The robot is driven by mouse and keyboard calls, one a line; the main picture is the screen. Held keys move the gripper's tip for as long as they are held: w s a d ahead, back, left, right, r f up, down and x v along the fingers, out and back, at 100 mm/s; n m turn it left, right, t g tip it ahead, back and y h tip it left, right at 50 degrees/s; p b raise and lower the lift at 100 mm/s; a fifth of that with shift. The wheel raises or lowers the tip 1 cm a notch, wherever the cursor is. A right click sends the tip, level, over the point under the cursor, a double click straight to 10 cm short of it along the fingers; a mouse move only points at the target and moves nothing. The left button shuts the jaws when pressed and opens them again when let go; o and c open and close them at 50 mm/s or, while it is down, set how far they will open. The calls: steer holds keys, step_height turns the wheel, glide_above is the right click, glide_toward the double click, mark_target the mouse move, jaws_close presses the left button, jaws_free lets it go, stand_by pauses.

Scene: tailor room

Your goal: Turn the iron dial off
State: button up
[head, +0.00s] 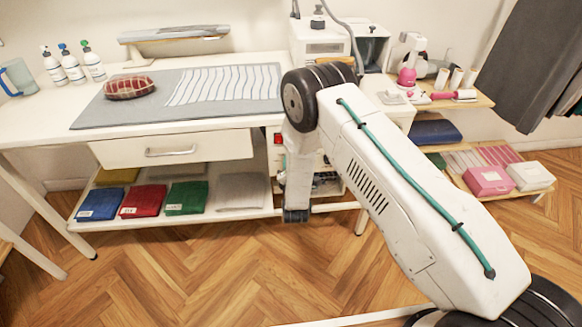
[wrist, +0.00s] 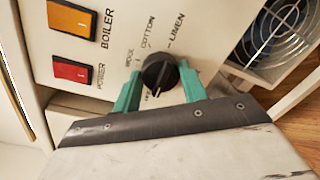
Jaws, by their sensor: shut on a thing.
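The black round iron dial (wrist: 160,70) is on a cream control panel (wrist: 105,70) in the wrist view. Labels reading WOOL, COTTON and LINEN surround it, with another label partly hidden below. A pale mark shows low on the dial; its exact setting is hard to read. My gripper (wrist: 161,88) has its two green fingers on either side of the dial, shut on it. In the head view my arm covers the dial and the gripper tips.
An orange BOILER switch (wrist: 72,18) and a red POWER switch (wrist: 72,71) sit left of the dial. A fan grille (wrist: 282,32) is at right. In the head view, the drawer (head: 172,149) and a shelf of folded cloths (head: 187,197) lie left of my arm.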

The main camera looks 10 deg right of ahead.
steer(key=o, duration=1)
steer(key=shift+s+a+r, duration=0.1)
steer(key=shift+s, duration=1.85)
steer(key=shift+s+a+r, duration=0.1)
steer(key=shift+s, duration=1.85)
